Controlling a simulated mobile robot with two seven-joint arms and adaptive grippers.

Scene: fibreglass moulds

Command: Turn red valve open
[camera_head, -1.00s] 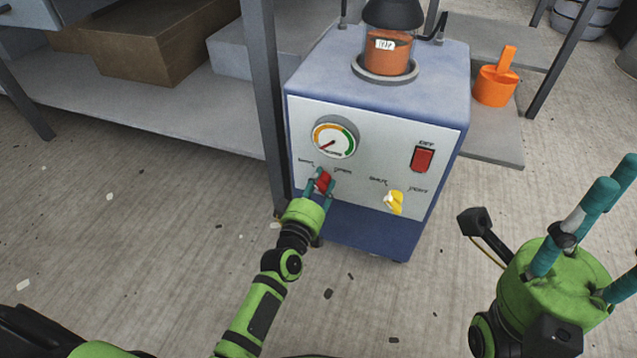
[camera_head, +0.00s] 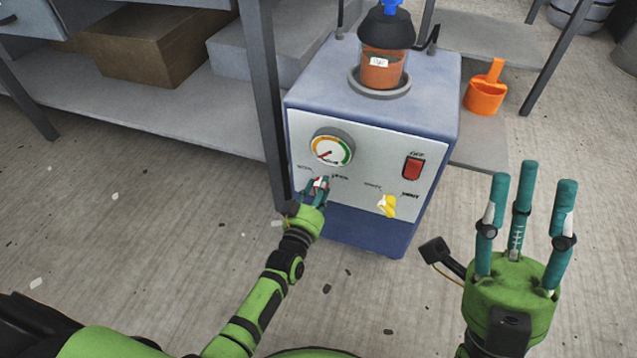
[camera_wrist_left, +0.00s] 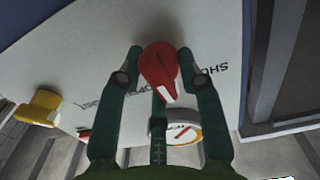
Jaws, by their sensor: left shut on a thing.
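The red valve (camera_head: 321,183) is a small knob low on the left of the machine's white front panel, under the gauge. In the left wrist view the red valve (camera_wrist_left: 158,68) shows a white mark at its narrow end, and my left gripper (camera_wrist_left: 160,75) has its teal fingers around it. In the head view my left gripper (camera_head: 317,188) is at the knob and partly hides it. My right gripper (camera_head: 520,195) is empty at the lower right, fingers pointing up and spread apart, away from the machine.
A yellow valve (camera_head: 387,206) and a red rocker switch (camera_head: 413,168) sit right of the red valve. The gauge (camera_head: 331,148) needle points lower left. A jar (camera_head: 382,65) stands on the machine (camera_head: 440,95). A shelf post (camera_head: 265,90) stands close left.

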